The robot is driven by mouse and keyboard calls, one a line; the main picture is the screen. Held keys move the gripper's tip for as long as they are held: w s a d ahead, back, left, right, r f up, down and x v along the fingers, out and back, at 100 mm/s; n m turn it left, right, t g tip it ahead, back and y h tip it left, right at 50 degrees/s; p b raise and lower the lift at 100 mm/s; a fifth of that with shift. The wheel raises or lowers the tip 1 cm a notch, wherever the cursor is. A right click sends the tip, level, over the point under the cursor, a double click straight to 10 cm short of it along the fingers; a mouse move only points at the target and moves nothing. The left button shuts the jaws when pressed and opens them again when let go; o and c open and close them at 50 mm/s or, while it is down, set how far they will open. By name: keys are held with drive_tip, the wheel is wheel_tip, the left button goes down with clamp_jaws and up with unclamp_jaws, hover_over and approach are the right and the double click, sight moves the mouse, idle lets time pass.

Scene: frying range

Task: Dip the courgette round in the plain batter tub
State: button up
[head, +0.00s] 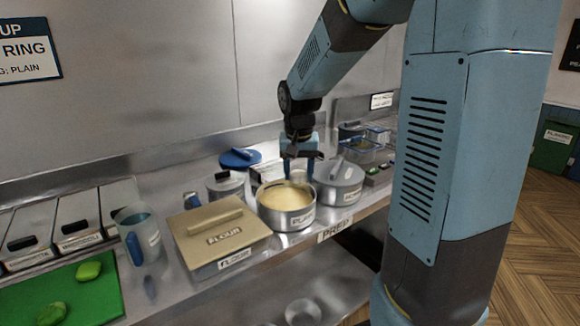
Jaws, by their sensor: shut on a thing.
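The plain batter tub (287,217) is a round metal pot with a partly readable label, open and full of yellowish batter, on the steel counter. My gripper (299,176) points down over the tub's far part, its fingertips close to the far rim. It is shut on a small pale thing, which I take for the courgette round; it is hard to make out between the fingers. I cannot tell whether it touches the batter.
Green pieces (88,270) lie on a green board (95,302) at left.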

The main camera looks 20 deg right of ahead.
drive_tip(key=w+a+f, duration=0.1)
drive_tip(key=w+a, duration=0.1)
drive_tip(key=w, duration=0.3)
drive_tip(key=shift+w+f, duration=0.15)
drive_tip(key=shift+f, duration=6)
drive_tip(key=shift+a, duration=0.15)
drive_tip(key=shift+a, duration=0.2)
drive_tip(key=shift+d, duration=0.6)
drive_tip(key=shift+a, duration=0.15)
